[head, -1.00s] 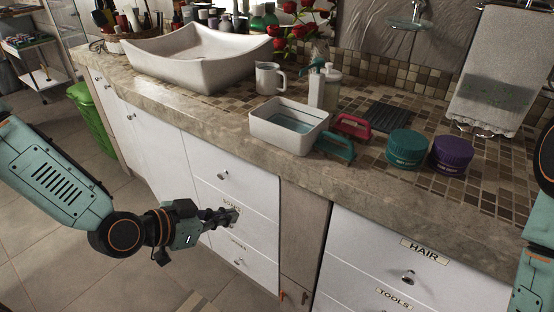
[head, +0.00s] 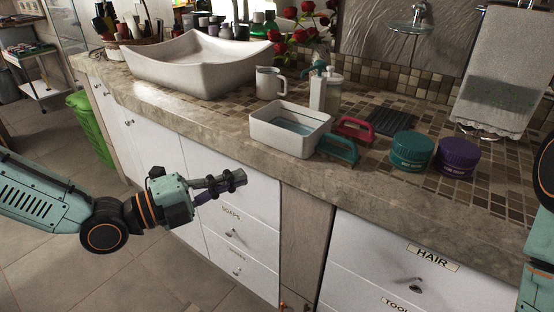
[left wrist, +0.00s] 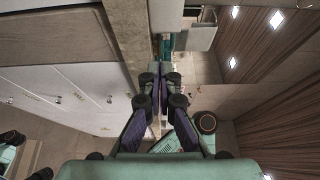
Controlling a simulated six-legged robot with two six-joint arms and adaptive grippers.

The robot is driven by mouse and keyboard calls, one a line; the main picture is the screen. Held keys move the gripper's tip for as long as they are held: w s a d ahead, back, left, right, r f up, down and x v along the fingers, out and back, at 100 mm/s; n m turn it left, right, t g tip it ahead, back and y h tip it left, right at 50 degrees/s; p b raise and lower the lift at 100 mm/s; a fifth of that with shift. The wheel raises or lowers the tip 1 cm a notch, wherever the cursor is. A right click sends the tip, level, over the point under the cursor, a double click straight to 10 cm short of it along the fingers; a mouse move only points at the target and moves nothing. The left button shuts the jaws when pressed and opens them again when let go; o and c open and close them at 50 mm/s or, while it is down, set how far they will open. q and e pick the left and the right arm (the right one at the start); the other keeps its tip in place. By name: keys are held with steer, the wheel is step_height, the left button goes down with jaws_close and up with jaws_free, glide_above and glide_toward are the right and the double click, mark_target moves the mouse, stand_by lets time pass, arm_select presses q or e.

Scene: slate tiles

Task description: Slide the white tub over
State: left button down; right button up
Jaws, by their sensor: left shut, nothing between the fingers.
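The white tub (head: 290,139) is a rectangular open container near the front edge of the stone-edged counter (head: 200,118), with something pale blue inside. My left gripper (head: 240,177) is shut and empty, in front of the drawer fronts and below the counter edge, to the left of the tub and apart from it. In the left wrist view the left gripper's fingers (left wrist: 160,80) are close together, and a pale box-like shape (left wrist: 200,37) shows beyond them at the top. My right gripper is not in view; only part of my right arm shows at the right edge.
A soap bottle (head: 327,92) and a mug (head: 269,83) stand behind. Teal (head: 411,150) and purple (head: 457,157) jars stand right. A white basin (head: 195,65) is left. The counter's front strip is bare.

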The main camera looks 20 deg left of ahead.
mark_target(287, 148)
arm_select(q)
steer(key=b+x, duration=0.2)
steer(key=x, duration=0.1)
steer(key=w+a+b+x, duration=0.1)
steer(key=b+x, duration=0.1)
steer(key=x, duration=0.2)
steer(key=b+x, duration=0.2)
steer(key=x, duration=0.1)
steer(key=shift+w+f, duration=0.2)
steer(key=shift+w, duration=0.2)
steer(key=shift+w+a+r, duration=0.1)
steer(key=shift+w, duration=0.45)
steer(key=shift+w, duration=0.1)
steer(key=shift+w+b, duration=0.3)
steer(key=shift+w, duration=0.7)
steer(key=shift+s, duration=0.1)
